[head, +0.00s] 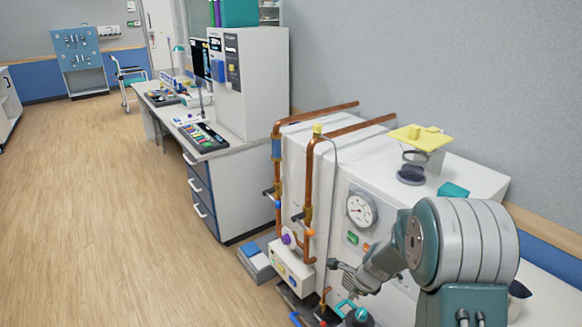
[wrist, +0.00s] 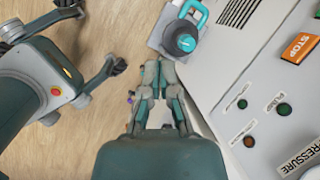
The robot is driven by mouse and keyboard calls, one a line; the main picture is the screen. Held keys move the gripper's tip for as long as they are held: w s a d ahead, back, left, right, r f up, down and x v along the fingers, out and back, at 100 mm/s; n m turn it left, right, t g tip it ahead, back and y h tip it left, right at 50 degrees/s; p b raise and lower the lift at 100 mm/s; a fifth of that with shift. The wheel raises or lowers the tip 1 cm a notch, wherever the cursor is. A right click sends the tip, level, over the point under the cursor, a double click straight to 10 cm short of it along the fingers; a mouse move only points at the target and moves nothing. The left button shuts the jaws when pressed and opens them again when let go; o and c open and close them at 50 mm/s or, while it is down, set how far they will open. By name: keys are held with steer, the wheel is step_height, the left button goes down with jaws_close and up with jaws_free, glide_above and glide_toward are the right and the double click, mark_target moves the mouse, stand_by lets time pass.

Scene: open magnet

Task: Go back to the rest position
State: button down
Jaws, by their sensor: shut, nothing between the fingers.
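My gripper (wrist: 158,68) is shut and empty, its fingers close together at the middle top of the wrist view. In the head view my gripper (head: 338,268) is in front of the white machine (head: 335,215), near its lower left front and the copper pipes (head: 309,190). I cannot tell whether it touches anything there. My arm bends down to it from the right.
A dark weight with a teal handle (wrist: 183,38) stands beyond my fingertips, on a grey plate by the machine. My own body and legs are left in the wrist view. A desk with drawers (head: 205,190) stands behind. The wooden floor (head: 90,220) at left is clear.

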steer(key=s+a+r+n, duration=0.1)
steer(key=s+r+n, duration=0.3)
steer(key=r, duration=0.3)
steer(key=s+a+r+n+t, duration=0.1)
steer(key=s+r+n, duration=0.25)
steer(key=r, duration=0.25)
steer(key=s+a+r+n, duration=0.1)
steer(key=s+r+n, duration=0.25)
steer(key=r, duration=0.35)
steer(key=s+r+n+h, duration=0.1)
steer(key=s+r+n, duration=0.2)
steer(key=s+n, duration=0.2)
steer(key=s+d+r+n+t+h, duration=0.1)
steer(key=s+r+n, duration=0.3)
steer(key=s, duration=0.7)
steer(key=shift+s+d+n+t, duration=0.15)
steer(key=shift+s+n+t, duration=0.2)
steer(key=shift+n, duration=0.75)
